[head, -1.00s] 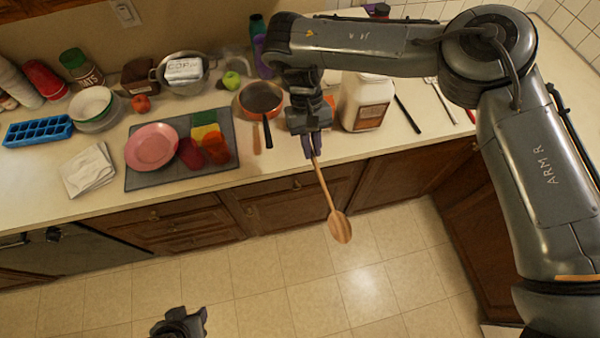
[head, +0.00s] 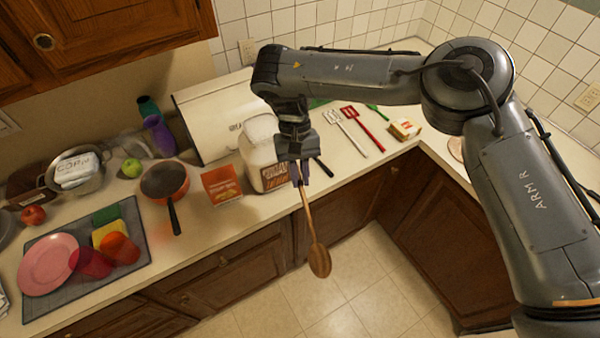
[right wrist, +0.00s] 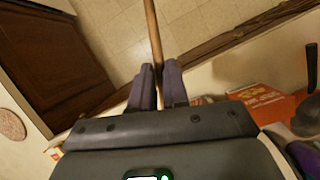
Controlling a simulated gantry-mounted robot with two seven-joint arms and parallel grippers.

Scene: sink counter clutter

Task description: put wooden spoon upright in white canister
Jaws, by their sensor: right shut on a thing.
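The wooden spoon (head: 319,258) hangs from my right gripper (head: 301,177), bowl down and tilted, out past the counter's front edge over the floor. The right gripper is shut on its handle near the upper end. In the right wrist view the handle (right wrist: 154,35) runs away from between the two fingers (right wrist: 157,85). The white canister (head: 258,138), with a brown label, stands on the counter just behind and left of the right gripper, which partly covers it. Its opening cannot be made out. My left gripper is not in view.
An orange box (head: 221,185) and a pan (head: 164,180) stand left of the canister. A large cream-coloured box (head: 205,115) is behind it. White (head: 347,130) and red (head: 362,128) slotted utensils lie to the right. The floor in front is clear.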

